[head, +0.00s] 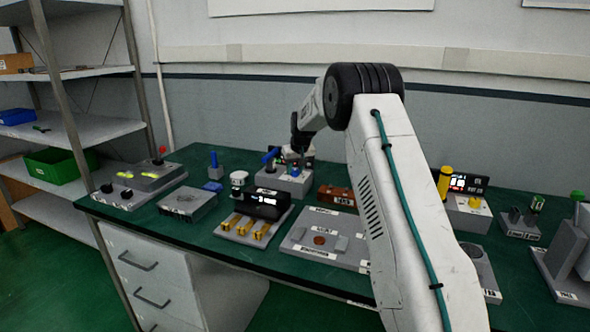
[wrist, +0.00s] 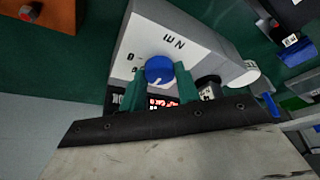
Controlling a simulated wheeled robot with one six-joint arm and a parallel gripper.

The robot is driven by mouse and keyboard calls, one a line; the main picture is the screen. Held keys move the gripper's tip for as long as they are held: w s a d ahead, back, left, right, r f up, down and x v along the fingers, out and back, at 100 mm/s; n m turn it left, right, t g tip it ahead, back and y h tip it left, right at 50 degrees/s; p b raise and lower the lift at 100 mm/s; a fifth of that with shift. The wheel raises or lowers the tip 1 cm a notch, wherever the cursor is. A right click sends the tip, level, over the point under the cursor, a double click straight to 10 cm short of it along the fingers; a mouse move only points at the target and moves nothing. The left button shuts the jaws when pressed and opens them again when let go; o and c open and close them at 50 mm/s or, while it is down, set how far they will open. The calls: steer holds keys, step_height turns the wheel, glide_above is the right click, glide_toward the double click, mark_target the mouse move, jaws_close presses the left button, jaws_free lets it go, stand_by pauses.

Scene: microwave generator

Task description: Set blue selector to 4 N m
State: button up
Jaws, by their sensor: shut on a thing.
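The blue selector (wrist: 159,69) is a round knob with a white pointer line, set on a pale grey box (wrist: 200,40) with dark printed marks. In the wrist view its pointer line runs toward the lower edge, near a red-lit display (wrist: 161,103) that my fingers partly hide; I cannot read its value. My gripper (wrist: 161,82) has green fingers on both sides of the knob and is shut on it. In the head view the grey box (head: 284,182) stands at the back of the bench, with my gripper (head: 296,160) above it; the knob is small there.
More devices (head: 466,205) stand to the right. My arm hides part of the green bench.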

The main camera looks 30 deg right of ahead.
stand_by(0.3)
steer(key=o, duration=1)
steer(key=v, duration=0.8)
steer(key=shift+w, duration=0.1)
steer(key=s+a+r+g, duration=0.1)
steer(key=s+a, duration=0.7)
steer(key=s, duration=1)
steer(key=s+a+r+n+g, duration=0.1)
steer(key=s+a+r, duration=0.2)
steer(key=s+a, duration=0.5)
steer(key=s+a+r+n+g, duration=0.1)
steer(key=s+a, duration=0.8)
steer(key=s, duration=1.9)
steer(key=shift+s+r+y, duration=0.4)
steer(key=shift+r, duration=0.45)
